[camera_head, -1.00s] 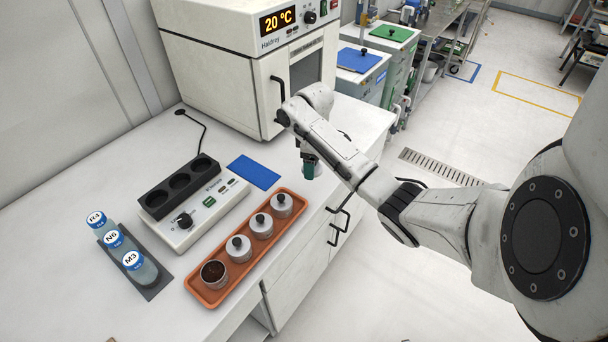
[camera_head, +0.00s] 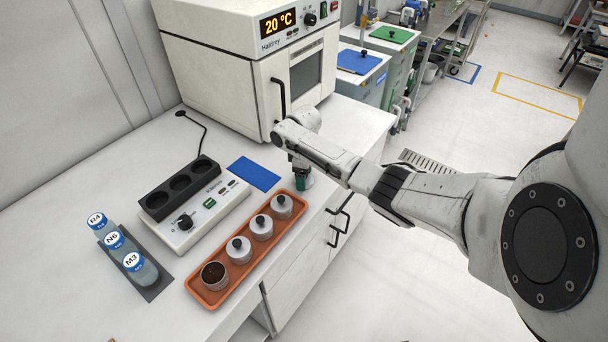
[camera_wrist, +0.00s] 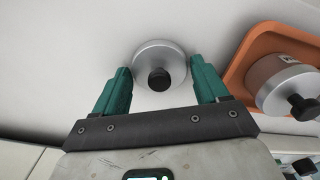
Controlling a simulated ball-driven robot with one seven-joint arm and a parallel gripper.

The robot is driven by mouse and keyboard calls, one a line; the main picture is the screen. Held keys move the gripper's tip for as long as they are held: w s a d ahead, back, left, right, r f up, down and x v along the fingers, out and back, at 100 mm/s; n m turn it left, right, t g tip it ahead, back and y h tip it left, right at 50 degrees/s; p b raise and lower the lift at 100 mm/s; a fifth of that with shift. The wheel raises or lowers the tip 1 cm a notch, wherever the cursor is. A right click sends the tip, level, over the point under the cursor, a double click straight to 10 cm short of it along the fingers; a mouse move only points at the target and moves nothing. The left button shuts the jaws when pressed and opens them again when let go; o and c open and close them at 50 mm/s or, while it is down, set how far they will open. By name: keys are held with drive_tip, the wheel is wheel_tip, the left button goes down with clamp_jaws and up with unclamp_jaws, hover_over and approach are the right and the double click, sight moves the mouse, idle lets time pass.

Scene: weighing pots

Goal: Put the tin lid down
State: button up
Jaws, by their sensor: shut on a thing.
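My gripper (camera_wrist: 161,80) has teal fingers, shut on the tin lid (camera_wrist: 173,55), a round silver disc with a black knob. The lid is over the white counter just beside the terracotta tray (camera_wrist: 240,62); I cannot tell whether it touches the counter. In the head view my gripper (camera_head: 302,183) is low by the tray's far end, and the lid is mostly hidden there. The tray (camera_head: 213,303) holds an open tin (camera_head: 214,275) of dark grains at its near end and three tins with knobbed lids (camera_head: 262,228) behind it.
A balance (camera_head: 185,222) with a black three-hole block (camera_head: 160,200) stands left of the tray. A blue mat (camera_head: 254,173) lies behind it. Labelled bottles (camera_head: 115,243) stand at left, an oven (camera_head: 225,75) at the back. The counter's edge is close on the right.

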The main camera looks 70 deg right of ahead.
drive_tip(key=o, duration=1)
drive_tip(key=shift+f, duration=0.1)
wheel_tip(320, 180, up, 12)
drive_tip(key=shift+r+b, duration=0.15)
drive_tip(key=shift+b, duration=0.25)
